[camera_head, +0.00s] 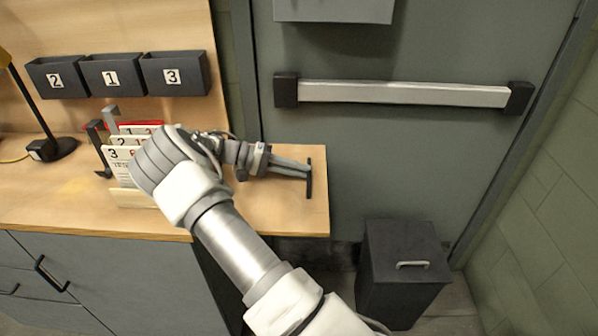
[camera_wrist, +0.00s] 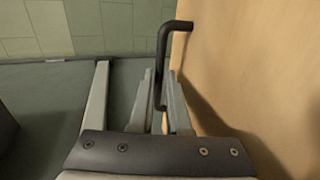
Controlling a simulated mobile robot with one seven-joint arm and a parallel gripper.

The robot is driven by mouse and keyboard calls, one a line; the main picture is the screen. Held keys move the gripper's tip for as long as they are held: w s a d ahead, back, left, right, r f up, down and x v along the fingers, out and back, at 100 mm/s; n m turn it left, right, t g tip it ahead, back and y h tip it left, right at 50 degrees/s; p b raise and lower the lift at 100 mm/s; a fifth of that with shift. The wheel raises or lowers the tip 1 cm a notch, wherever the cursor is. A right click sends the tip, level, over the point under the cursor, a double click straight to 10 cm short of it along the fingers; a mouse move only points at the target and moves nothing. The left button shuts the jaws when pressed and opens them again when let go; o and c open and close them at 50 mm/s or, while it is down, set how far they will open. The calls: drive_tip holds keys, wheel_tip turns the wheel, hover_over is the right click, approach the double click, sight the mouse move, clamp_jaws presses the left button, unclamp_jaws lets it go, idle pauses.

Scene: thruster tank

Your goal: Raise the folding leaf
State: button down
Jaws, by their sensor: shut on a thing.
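The folding leaf (camera_head: 290,212) is a light wood panel at the right end of the counter (camera_head: 60,205). It looks about level with the counter top, with open space under its right end. A black bar handle (camera_head: 309,186) sits near its right end. My gripper (camera_head: 303,170) reaches over the leaf from the left, its fingers shut on this handle. In the wrist view the fingers (camera_wrist: 162,88) close on either side of the bent black handle (camera_wrist: 165,50), beside the wood face of the leaf (camera_wrist: 245,70). My arm hides part of the counter and the leaf's joint.
Numbered cards (camera_head: 118,150) stand in a wooden holder left of my wrist. A black lamp (camera_head: 58,148) and numbered wall bins (camera_head: 112,75) are farther left. A door with a push bar (camera_head: 400,93) is behind the leaf. A dark lidded bin (camera_head: 402,270) stands on the floor at right.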

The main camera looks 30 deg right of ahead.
drive_tip(key=shift+a, duration=0.1)
drive_tip(key=c, duration=0.9)
unclamp_jaws()
drive_tip(key=shift+r, duration=0.15)
drive_tip(key=shift+r, duration=0.35)
wheel_tip(320, 180, up, 3)
drive_tip(key=shift+w+r+p, duration=0.1)
drive_tip(key=shift+p, duration=0.3)
drive_tip(key=s+d+r, duration=0.2)
drive_tip(key=s, duration=0.1)
drive_tip(key=s+d+r+p, duration=0.1)
drive_tip(key=s+d+r, duration=0.1)
drive_tip(key=s+d, duration=0.1)
drive_tip(key=s+d+r, duration=0.2)
drive_tip(key=s+r, duration=0.1)
drive_tip(key=shift+d, duration=0.3)
